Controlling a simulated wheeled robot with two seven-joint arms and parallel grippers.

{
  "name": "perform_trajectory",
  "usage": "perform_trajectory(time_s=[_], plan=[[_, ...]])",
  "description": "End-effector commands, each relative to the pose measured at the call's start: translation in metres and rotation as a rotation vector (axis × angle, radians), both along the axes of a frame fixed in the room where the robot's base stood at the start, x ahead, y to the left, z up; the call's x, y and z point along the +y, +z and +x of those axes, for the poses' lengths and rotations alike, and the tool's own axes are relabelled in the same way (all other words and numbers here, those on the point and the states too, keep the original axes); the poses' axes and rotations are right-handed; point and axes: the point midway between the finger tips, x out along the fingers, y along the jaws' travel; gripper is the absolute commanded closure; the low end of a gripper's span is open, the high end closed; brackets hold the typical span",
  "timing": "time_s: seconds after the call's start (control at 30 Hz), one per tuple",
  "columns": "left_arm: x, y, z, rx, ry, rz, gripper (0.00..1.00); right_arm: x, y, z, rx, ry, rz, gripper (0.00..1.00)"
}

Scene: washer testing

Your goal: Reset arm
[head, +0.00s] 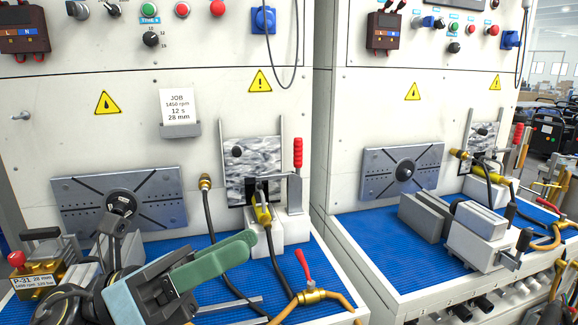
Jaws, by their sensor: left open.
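My left gripper (205,276) reaches in from the lower left, above the blue mat (205,243) of the left bench. Its green finger points right and up, and the gripper is open with nothing seen between its fingers. My right gripper is not in view. No separate object of the task can be told apart.
Close by are a brass block labelled P-31 (38,282), a slotted plate (165,190), a red-handled clamp (295,190), a hose (212,225) and a red-levered brass valve (308,297). A second bench (375,240) with a vise stands right.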

Motion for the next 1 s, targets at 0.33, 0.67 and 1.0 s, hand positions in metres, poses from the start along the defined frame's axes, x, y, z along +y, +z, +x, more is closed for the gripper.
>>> perform_trajectory(time_s=[0.33, 0.67, 1.0], plan=[[0.090, -0.077, 0.085, 0.993, 0.366, -0.758, 0.54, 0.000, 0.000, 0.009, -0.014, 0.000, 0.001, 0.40], [0.156, -0.280, 0.027, 1.888, 0.848, -1.375, 0.54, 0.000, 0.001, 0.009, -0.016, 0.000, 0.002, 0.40], [0.157, -0.381, -0.102, -2.287, -1.261, 1.629, 0.54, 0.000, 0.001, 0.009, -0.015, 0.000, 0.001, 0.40]])
